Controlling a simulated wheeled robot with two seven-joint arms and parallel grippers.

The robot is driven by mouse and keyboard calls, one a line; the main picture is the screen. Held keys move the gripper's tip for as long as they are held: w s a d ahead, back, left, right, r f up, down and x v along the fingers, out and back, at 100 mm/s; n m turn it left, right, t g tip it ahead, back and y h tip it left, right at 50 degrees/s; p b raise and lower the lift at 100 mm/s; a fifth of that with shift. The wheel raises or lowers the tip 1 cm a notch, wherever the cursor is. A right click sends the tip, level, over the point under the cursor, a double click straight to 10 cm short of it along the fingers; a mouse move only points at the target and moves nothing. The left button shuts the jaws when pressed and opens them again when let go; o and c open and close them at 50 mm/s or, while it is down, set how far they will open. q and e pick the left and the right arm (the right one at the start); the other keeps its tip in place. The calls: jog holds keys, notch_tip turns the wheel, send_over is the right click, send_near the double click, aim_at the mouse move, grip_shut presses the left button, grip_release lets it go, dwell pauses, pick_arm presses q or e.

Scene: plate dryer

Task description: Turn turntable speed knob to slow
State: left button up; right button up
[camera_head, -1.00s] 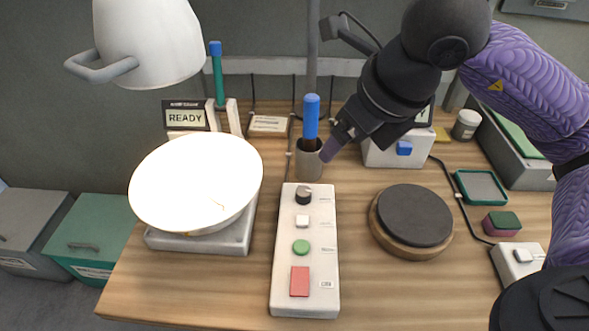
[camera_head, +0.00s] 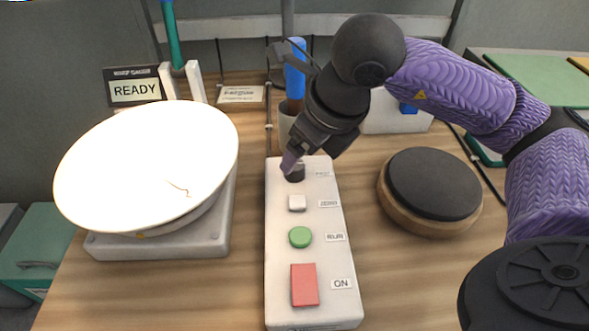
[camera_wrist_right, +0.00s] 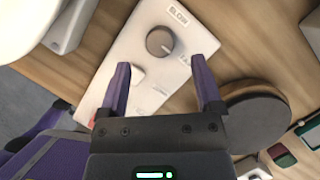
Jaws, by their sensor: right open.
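The turntable speed knob is a dark round knob (camera_head: 294,173) at the far end of the white control panel (camera_head: 310,270), partly covered by my right gripper in the head view. In the right wrist view the knob (camera_wrist_right: 160,41) shows whole, with a label reading SLOW (camera_wrist_right: 178,17) beside it and another label (camera_wrist_right: 186,59) that is hard to read. My right gripper (camera_wrist_right: 163,68) is open and empty, its purple fingers pointing toward the knob with the knob between their lines, just beyond the tips. Contact cannot be told. The knob's pointer direction is unclear. My left gripper is out of view.
A white plate (camera_head: 150,165) rests on a grey base left of the panel. A round black-topped wooden stand (camera_head: 432,185) is at the right. A cup with a blue-handled tool (camera_head: 295,70) stands behind the gripper. White, green and red buttons lie nearer on the panel.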

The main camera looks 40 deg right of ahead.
aim_at(297, 166)
jog(key=b+x, duration=0.1)
jog(key=x, duration=0.3)
jog(key=shift+w+f, duration=0.15)
jog(key=shift+f, duration=0.15)
grip_shut()
